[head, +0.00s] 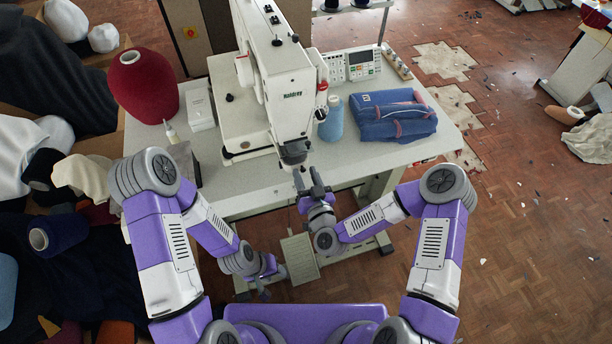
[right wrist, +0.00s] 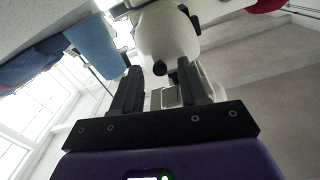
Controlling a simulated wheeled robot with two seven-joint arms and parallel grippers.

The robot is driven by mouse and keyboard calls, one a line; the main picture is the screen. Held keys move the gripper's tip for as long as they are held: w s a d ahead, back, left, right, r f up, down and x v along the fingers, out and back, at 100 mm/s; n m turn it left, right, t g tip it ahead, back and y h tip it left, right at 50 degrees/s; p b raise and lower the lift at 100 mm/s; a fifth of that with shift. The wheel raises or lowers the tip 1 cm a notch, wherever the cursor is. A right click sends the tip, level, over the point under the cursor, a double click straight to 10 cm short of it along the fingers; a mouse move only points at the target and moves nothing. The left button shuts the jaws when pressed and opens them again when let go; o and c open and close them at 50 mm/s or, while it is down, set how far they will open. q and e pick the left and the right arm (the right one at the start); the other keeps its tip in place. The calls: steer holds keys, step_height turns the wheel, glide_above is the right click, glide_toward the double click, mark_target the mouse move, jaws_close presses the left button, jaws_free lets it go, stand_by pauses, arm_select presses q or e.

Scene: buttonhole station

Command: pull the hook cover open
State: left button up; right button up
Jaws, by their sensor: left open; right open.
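The white sewing machine (head: 275,85) stands on the table, and its front end (head: 293,152) faces me. I cannot make out the hook cover for certain in either view. My right gripper (head: 309,178) is open and empty just in front of the machine's front end at the table's near edge. In the right wrist view, the rounded white machine front (right wrist: 166,35) with a small dark knob lies beyond the right gripper's open fingers (right wrist: 157,72); I cannot tell whether they touch it. My left gripper (head: 272,286) is open, low, below the table's front edge, near the pedal.
A light table (head: 240,192) carries a red thread cone (head: 143,86), a white box (head: 199,108), a small bottle (head: 170,131), a blue cone (head: 331,120) and folded denim (head: 392,115). A pedal (head: 299,258) is below.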

jaws_close()
stand_by(0.5)
